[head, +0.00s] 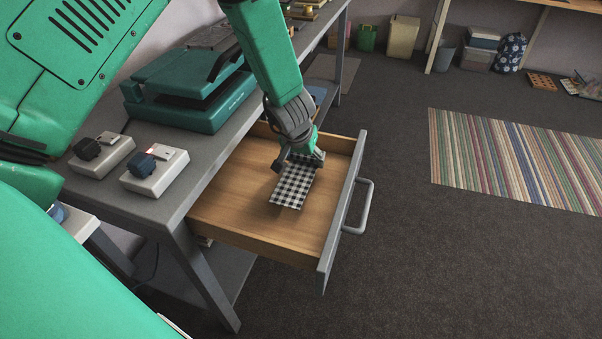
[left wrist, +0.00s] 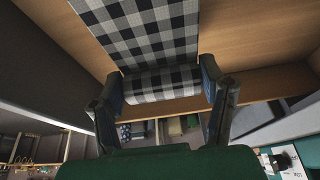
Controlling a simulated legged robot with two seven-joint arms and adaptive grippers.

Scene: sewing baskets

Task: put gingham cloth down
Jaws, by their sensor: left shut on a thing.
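The black-and-white gingham cloth (head: 292,186) is inside the open wooden drawer (head: 237,204), near its middle. My left gripper (head: 301,159) reaches down into the drawer and is shut on the cloth's far end. In the left wrist view the cloth (left wrist: 150,30) runs out from between the two fingers (left wrist: 163,88), with a rolled or folded part held across them. I cannot tell whether the cloth's lower end touches the drawer floor. My right gripper is in neither view.
The drawer's grey front with its handle (head: 360,207) stands out over the carpet. On the grey bench (head: 190,165) are a green machine (head: 190,95) and two small switch boxes (head: 155,172). A striped rug (head: 520,155) lies to the right. The drawer floor around the cloth is bare.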

